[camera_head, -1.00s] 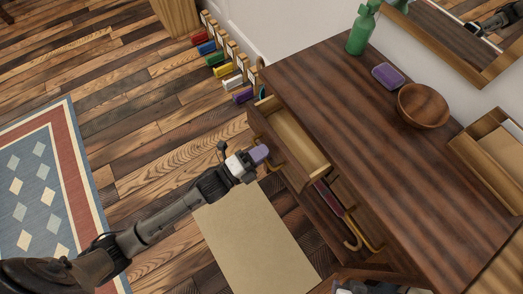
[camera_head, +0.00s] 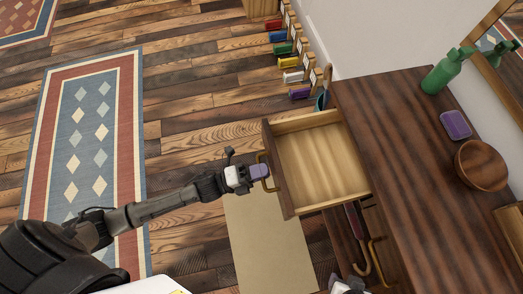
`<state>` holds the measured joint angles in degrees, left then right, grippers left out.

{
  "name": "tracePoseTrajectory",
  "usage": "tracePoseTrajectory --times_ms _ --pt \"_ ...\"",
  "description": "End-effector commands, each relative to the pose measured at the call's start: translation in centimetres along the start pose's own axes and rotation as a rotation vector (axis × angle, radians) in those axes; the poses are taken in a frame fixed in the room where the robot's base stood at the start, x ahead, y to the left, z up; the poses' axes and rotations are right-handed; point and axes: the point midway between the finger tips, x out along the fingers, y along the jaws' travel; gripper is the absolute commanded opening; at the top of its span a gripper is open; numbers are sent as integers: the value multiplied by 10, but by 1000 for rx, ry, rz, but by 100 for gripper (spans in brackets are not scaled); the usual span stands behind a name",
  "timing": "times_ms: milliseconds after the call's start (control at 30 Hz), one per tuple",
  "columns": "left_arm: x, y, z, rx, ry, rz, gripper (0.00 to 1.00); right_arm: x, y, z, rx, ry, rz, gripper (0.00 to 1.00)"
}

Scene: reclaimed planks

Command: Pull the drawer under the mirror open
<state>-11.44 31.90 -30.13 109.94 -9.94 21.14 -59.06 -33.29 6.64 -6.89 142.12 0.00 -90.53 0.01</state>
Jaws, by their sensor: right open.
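The wooden drawer (camera_head: 318,165) stands well out from the dark wooden dresser (camera_head: 400,150), its pale, empty inside showing. Its brass handle (camera_head: 266,183) is on the front panel. My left gripper (camera_head: 260,172), with purple fingertips, is at this handle and appears closed on it; the exact grip is small in the picture. The mirror (camera_head: 508,58) hangs on the wall above the dresser at the right edge. My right gripper (camera_head: 346,288) is partly cut off at the bottom edge, below the open drawer, apart from it.
A green bottle (camera_head: 446,72), a purple bar (camera_head: 456,125) and a wooden bowl (camera_head: 481,165) stand on the dresser. A cane-like handle (camera_head: 361,262) hangs beside another drawer handle. A beige mat (camera_head: 262,240) lies on the floor. Several coloured items line the wall.

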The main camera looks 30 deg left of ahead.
Motion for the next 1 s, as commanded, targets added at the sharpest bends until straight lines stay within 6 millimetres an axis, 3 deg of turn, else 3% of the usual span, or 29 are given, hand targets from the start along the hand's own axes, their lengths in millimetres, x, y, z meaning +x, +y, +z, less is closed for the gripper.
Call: tracePoseTrajectory --times_ms 233,733,867,1000 --pt "0 0 0 1 0 0 37 0 2 1 -6 -1 5 56" --pt "-3 0 0 0 -1 1 37 -1 2 0 -6 -2 5 56" --pt "-17 0 0 0 -2 4 37 -4 1 -1 -4 -1 3 56" --pt "-43 -1 -1 -1 -2 5 37 -10 1 -3 -2 -1 2 56"
